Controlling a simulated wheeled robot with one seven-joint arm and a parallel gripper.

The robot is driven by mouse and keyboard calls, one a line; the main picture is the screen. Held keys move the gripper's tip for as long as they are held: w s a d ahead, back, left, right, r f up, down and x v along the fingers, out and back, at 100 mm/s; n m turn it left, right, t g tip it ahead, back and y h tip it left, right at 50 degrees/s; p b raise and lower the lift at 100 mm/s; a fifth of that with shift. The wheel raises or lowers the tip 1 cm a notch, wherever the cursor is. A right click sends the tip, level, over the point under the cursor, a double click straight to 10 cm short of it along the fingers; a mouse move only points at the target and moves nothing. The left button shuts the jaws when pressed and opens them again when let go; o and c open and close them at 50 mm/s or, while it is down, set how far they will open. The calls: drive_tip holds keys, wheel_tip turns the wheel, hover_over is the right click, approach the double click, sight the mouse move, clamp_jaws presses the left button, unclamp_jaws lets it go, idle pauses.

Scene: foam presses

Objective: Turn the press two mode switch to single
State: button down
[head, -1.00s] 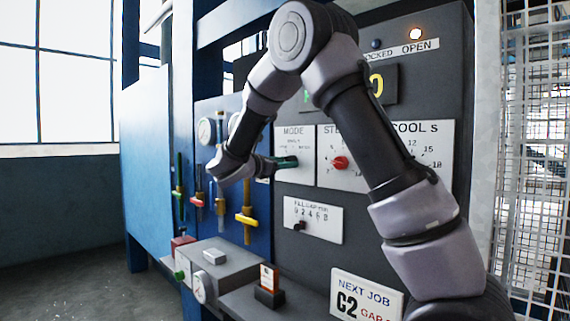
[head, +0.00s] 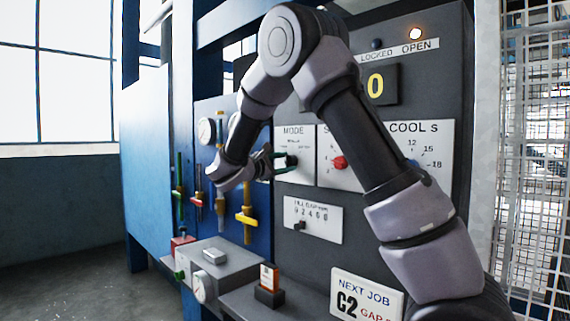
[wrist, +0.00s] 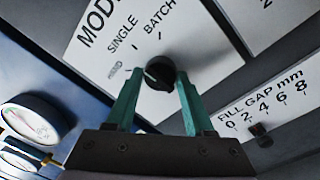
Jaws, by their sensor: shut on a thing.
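The white MODE panel (head: 295,141) is on the dark press front in the head view and at the upper left in the wrist view (wrist: 95,50). Its black mode switch knob (wrist: 159,70) has the labels SINGLE and BATCH above it, and a smaller label at left is hard to read. Which label the knob points to is not clear. My gripper (wrist: 159,82) has its two green fingers on either side of the knob, shut on it. In the head view my gripper (head: 281,162) reaches the panel from the left.
Right of it are a panel with a red knob (head: 340,162) and the COOL panel (head: 425,145). The fill gap slider (head: 300,225) is below. Yellow and red-handled valves (head: 246,215) stand left, close under my wrist. A wire mesh fence (head: 535,160) is at right.

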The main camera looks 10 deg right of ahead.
drive_tip(key=shift+s+f+m, duration=0.1)
drive_tip(key=shift+f+m, duration=0.1)
drive_tip(key=shift+m, duration=0.4)
drive_tip(key=shift+c, duration=1.4)
unclamp_jaws()
drive_tip(key=shift+r, duration=0.1)
drive_tip(key=v, duration=1)
drive_tip(key=shift+s+a, duration=0.2)
drive_tip(key=shift+a, duration=0.15)
